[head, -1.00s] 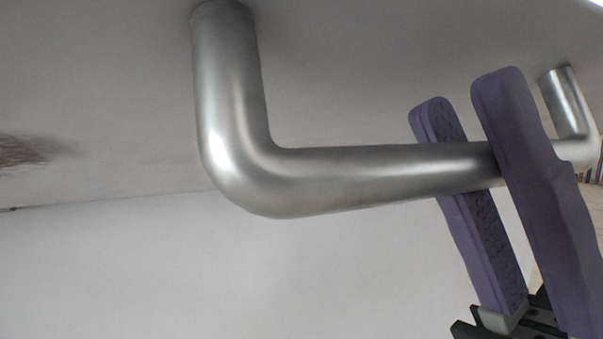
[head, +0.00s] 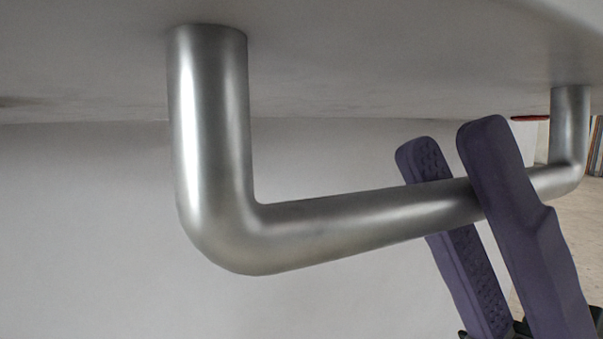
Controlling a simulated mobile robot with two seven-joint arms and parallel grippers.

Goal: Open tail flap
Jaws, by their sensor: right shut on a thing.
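A shiny metal bar handle (head: 340,224) crosses the head view, with a bent post at each end. Both posts join the underside of a pale grey-white panel (head: 370,60), which I take to be the tail flap. My right gripper (head: 460,175) comes up from the lower right. Its two purple fingers stand on either side of the bar, near the bar's right end, and are shut on it. Where the fingers touch the bar is partly hidden by the nearer finger. My left gripper is not in view.
A plain pale wall or surface (head: 100,220) fills the background below the panel. At the right edge, a tan floor (head: 588,235) and some upright brownish shapes show past the handle.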

